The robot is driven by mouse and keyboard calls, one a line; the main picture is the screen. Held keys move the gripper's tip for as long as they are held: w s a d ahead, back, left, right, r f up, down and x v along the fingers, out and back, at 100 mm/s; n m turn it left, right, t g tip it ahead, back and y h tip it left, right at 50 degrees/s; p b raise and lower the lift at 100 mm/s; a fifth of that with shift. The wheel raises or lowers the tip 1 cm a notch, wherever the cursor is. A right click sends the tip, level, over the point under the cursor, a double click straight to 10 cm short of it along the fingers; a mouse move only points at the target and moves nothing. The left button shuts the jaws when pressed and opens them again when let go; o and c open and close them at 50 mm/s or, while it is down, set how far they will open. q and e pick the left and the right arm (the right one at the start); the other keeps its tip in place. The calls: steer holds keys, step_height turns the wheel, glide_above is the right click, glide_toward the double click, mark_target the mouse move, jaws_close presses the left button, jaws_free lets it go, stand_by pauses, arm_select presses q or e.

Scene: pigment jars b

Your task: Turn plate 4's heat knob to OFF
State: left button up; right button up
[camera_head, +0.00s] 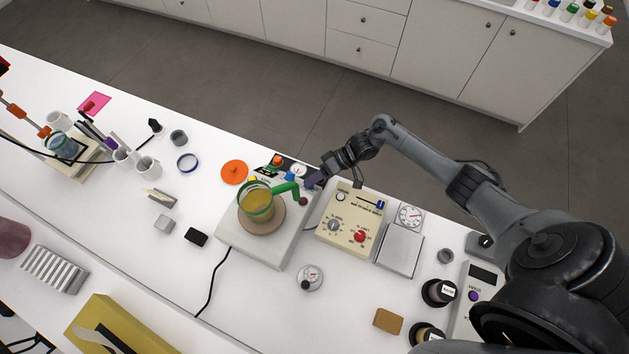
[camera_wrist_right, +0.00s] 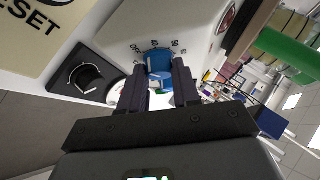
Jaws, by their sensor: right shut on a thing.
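My right gripper (camera_head: 311,183) is at the back right corner of the white hot plate (camera_head: 272,247). In the right wrist view its two dark fingers (camera_wrist_right: 158,92) are shut on a blue knob (camera_wrist_right: 158,62), one on each side. Printed dial marks fan out around the knob on the plate's white face. A glass beaker of yellow liquid (camera_head: 257,203) with a green handle stands on the plate's round top. I cannot read a plate number. My left gripper does not show.
A cream control box (camera_head: 349,222) with a red knob stands right of the plate. A black dial (camera_wrist_right: 85,79) shows beside the held knob in the wrist view. An orange disc (camera_head: 234,172) lies behind the plate. The front middle of the table is mostly clear.

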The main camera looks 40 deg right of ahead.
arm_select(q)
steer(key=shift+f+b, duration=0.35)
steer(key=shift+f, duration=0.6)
arm_select(e)
steer(key=shift+d+f+n, duration=0.1)
steer(key=shift+f+n, duration=0.2)
steer(key=shift+f, duration=0.05)
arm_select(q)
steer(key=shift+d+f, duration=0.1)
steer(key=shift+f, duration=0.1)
arm_select(e)
steer(key=shift+r+n+y, duration=0.25)
steer(key=shift+n+y, duration=0.05)
steer(key=shift+y, duration=0.1)
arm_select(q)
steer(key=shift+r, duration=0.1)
arm_select(e)
steer(key=o, duration=1.1)
steer(key=shift+c, duration=0.2)
